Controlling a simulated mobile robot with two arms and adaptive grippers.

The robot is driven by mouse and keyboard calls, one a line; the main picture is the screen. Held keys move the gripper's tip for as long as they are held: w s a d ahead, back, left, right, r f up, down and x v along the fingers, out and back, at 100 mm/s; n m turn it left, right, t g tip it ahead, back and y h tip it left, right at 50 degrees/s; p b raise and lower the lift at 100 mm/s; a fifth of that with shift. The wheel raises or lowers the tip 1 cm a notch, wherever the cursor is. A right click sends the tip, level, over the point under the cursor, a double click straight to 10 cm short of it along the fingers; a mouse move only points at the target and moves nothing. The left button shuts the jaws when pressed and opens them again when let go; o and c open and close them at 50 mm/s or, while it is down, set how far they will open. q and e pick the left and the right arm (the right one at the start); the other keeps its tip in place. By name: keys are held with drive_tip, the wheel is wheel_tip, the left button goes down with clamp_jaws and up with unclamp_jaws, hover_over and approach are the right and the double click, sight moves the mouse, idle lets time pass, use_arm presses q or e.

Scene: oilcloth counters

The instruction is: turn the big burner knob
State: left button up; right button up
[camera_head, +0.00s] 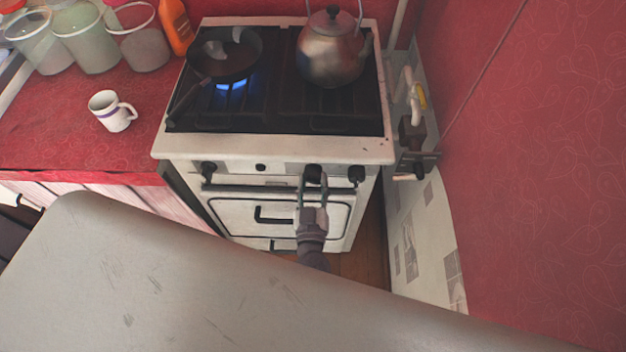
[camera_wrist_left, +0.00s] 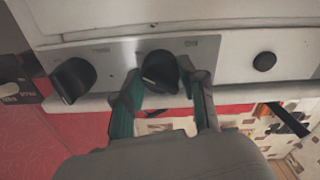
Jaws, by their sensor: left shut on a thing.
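The stove (camera_head: 170,146) has a row of black knobs on its white front panel. My left gripper (camera_head: 313,183) reaches up to the panel and is shut on the black knob (camera_head: 313,171) second from the right. In the left wrist view, this knob (camera_wrist_left: 160,72) sits between the two greenish fingers of the gripper (camera_wrist_left: 162,82). The rightmost knob (camera_head: 356,174) is free; it also shows at the left of the wrist view (camera_wrist_left: 73,80). Another knob (camera_head: 208,168) is at the panel's left end. My right gripper is not in view.
A kettle (camera_head: 333,55) stands on the right burner. A mug (camera_head: 110,111) and jars (camera_head: 88,40) are on the red counter (camera_head: 60,130). The oven handle (camera_head: 272,215) is below the knobs.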

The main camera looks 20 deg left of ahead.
use_arm(q)
drive_tip(key=shift+n+b, duration=0.6)
drive_tip(key=shift+n, duration=2.5)
drive_tip(key=o, duration=1.1)
drive_tip(key=shift+o, duration=0.2)
drive_tip(key=v, duration=1.2)
